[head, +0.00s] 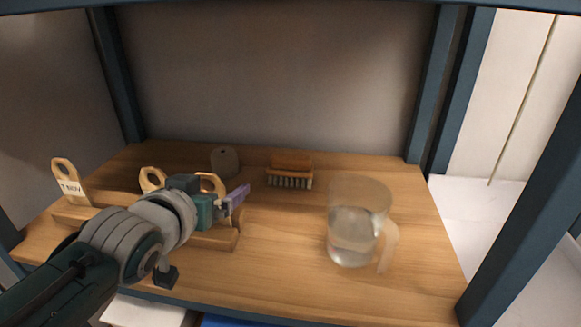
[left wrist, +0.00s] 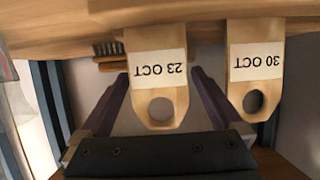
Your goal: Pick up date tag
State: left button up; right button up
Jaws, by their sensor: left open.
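Wooden date tags with round holes stand in a wooden rack (head: 215,241) on the left of the shelf. The left wrist view shows them upside down: the 23 OCT tag (left wrist: 156,72) in the middle and the 30 OCT tag (left wrist: 255,68) to its right. My left gripper (head: 239,196) is at the rack, with its purple fingers open. In the left wrist view its fingers (left wrist: 160,78) lie on either side of the 23 OCT tag, the right one between the two tags. I cannot tell whether they touch. My arm hides part of the rack.
Another tag (head: 70,183) stands at the rack's left end. A rounded grey object (head: 224,161) and a wooden brush (head: 290,170) are at the back. A clear jug (head: 352,232) stands right of centre. Blue posts (head: 428,85) frame the shelf. The middle and front right are clear.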

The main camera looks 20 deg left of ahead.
pick_arm(q)
jog(key=shift+w+a+f, duration=0.15)
jog(key=shift+w+f, duration=0.1)
jog(key=shift+w, duration=0.25)
jog(key=c, duration=1.1)
jog(key=shift+c, duration=0.2)
jog(key=shift+r, duration=0.1)
notch_tip(320, 180, up, 10)
jog(key=p, duration=0.3)
